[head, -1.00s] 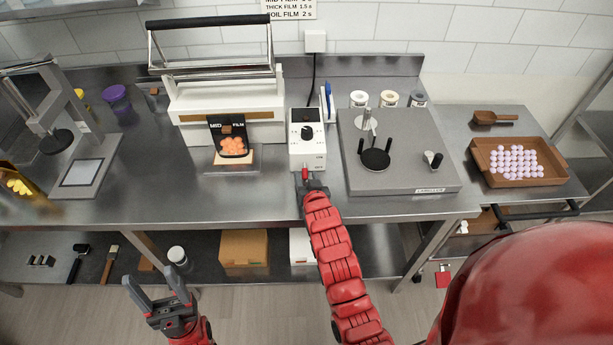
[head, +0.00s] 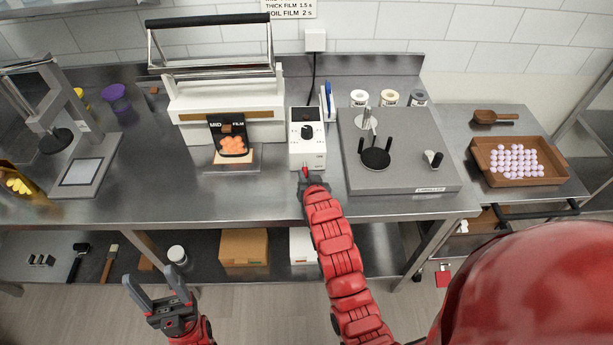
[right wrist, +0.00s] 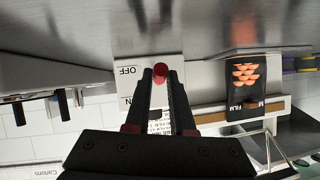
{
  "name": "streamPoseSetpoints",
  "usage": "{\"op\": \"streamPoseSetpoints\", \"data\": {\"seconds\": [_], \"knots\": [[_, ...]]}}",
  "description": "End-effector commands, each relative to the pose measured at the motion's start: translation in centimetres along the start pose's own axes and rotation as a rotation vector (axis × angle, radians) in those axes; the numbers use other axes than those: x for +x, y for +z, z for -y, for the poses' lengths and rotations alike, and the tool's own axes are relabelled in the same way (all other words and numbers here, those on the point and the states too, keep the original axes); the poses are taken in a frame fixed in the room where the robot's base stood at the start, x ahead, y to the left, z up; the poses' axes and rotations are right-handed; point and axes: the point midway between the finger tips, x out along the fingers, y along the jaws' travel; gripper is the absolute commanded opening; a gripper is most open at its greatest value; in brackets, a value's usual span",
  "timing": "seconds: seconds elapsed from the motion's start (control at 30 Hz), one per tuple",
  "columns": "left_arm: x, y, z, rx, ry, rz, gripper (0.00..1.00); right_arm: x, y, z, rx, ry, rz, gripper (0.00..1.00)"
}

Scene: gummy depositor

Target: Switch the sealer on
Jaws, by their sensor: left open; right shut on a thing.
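The sealer (head: 225,105) is a white machine with a raised black-handled bar at the back of the steel bench. Its white control box (head: 307,140) has a black dial and a small red switch (head: 305,171) at its lower front. In the right wrist view the red switch (right wrist: 160,72) sits between my fingertips, beside the printed OFF, with a partly hidden ON mark nearer the gripper. My right gripper (head: 308,178) is shut on the switch; its exact tilt is hard to tell. My left gripper (head: 158,291) is open and empty in front of the bench.
A dark pouch with orange gummies (head: 233,146) stands in front of the sealer. A grey plate fixture (head: 400,170) is close to the right of the control box. A press (head: 80,170) stands at left. Bench surface between press and pouch is clear.

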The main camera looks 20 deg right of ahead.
Motion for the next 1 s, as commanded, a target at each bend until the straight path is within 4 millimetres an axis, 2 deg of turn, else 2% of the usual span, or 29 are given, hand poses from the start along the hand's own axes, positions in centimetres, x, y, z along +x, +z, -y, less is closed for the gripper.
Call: {"op": "streamPoseSetpoints", "data": {"seconds": [0.57, 1.0], "knots": [[-1.9, 0.3, -0.1, 0.0, 0.0, 0.0, 0.63, -0.4, -2.8, 0.4, 0.071, 0.061, 0.464, 0.0], [0.1, 0.0, 0.0, 0.0, 0.0, 0.0, 0.63, -0.4, -4.3, 0.6, 0.108, 0.097, 0.732, 0.0]]}}
